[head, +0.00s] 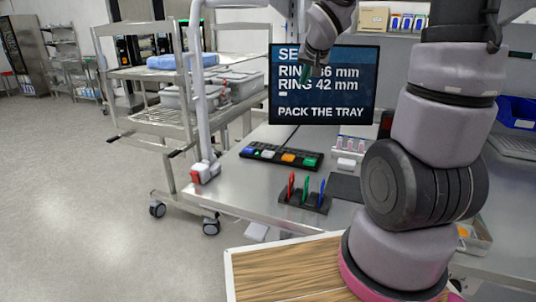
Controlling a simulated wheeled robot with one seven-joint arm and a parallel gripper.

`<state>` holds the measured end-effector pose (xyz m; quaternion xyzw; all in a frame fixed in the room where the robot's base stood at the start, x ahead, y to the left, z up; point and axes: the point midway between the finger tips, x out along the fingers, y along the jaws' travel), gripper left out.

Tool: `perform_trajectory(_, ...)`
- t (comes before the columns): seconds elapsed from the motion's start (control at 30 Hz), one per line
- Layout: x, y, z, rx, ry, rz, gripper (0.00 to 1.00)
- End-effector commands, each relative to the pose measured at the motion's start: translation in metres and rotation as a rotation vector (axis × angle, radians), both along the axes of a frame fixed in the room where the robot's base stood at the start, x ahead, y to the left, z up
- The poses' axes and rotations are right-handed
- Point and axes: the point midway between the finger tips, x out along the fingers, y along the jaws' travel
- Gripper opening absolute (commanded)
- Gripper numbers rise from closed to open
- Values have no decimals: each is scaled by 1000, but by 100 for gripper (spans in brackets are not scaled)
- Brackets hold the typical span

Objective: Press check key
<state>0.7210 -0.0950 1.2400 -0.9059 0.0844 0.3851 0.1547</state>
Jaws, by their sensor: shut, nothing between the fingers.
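A black key panel (280,157) lies on the steel bench in front of the screen. Its coloured keys include a blue key (249,151), a white key (268,154), an orange key (288,158) and a green key (309,161). Markings on the keys are too small to read, so I cannot tell which is the check key. My gripper (306,76) is shut and empty. It shows in front of the screen, above the panel in the picture and apart from it. The screen (345,99) reads "RING 42 mm" and "PACK THE TRAY"; my gripper hides part of its text.
A black rack (305,203) with red, green and blue upright pieces stands nearer on the bench (235,192). Small bottles (349,144) stand right of the panel. A wire cart (160,115) with bins stands left. My arm covers the bench's right side.

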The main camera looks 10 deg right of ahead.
Motion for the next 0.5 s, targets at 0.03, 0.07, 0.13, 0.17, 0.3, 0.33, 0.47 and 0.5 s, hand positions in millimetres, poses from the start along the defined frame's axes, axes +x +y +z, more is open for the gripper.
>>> perform_trajectory(0.03, 15, 5, -17, 11, 4, 20, 0)
perform_trajectory(0.07, 23, 8, -25, 22, 0, 32, 0)
perform_trajectory(0.13, 40, 17, -45, 48, -4, 65, 0)
perform_trajectory(0.17, 47, 22, -55, 63, -5, 80, 0)
perform_trajectory(0.3, 71, 45, -98, 145, 1, 150, 0)
perform_trajectory(0.33, 75, 50, -107, 164, 4, 165, 0)
perform_trajectory(0.47, 84, 70, -140, 243, 22, 217, 0)
perform_trajectory(0.5, 85, 75, -148, 263, 28, 231, 0)
